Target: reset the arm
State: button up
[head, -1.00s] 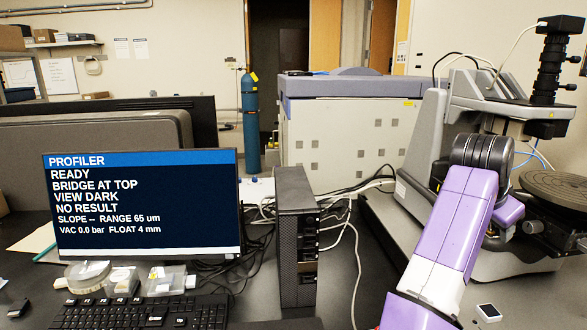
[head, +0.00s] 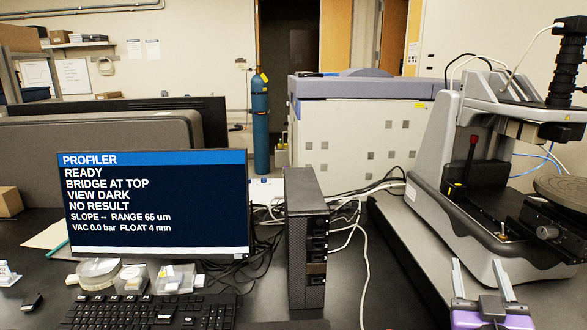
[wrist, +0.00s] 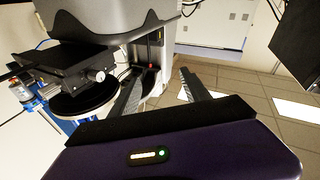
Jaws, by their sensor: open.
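My gripper (head: 480,277) is at the lower right of the head view, with its two grey fingers apart and pointing up. Nothing is between them. It is in front of the stylus profiler (head: 455,165), apart from it as far as I can tell. The wrist view also shows the two spread fingers of my gripper (wrist: 163,88), empty, with the profiler (wrist: 150,22) beyond them. The profiler's round stage (head: 565,190) is at the right edge of the head view. The monitor (head: 152,205) reads READY, BRIDGE AT TOP, VIEW DARK, NO RESULT.
A black computer tower (head: 306,245) stands between monitor and profiler, with loose cables beside it. A keyboard (head: 150,313) and clear sample boxes (head: 130,280) lie in front of the monitor.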

jog(key=s+a+f+g+y, duration=0.1)
jog(key=s+a+f, duration=0.4)
jog(key=s, duration=0.9)
jog(key=s+a+f+n+g+y, duration=0.1)
jog(key=s+a+f+y, duration=0.3)
jog(key=s, duration=0.9)
jog(key=s+a+f+n+g+y, duration=0.1)
jog(key=s+a+f, duration=0.5)
jog(key=s, duration=0.8)
jog(key=shift+s+a+g+y, duration=0.3)
jog(key=shift+a+g+y, duration=0.15)
jog(key=shift+y, duration=0.25)
jog(key=shift+f, duration=0.1)
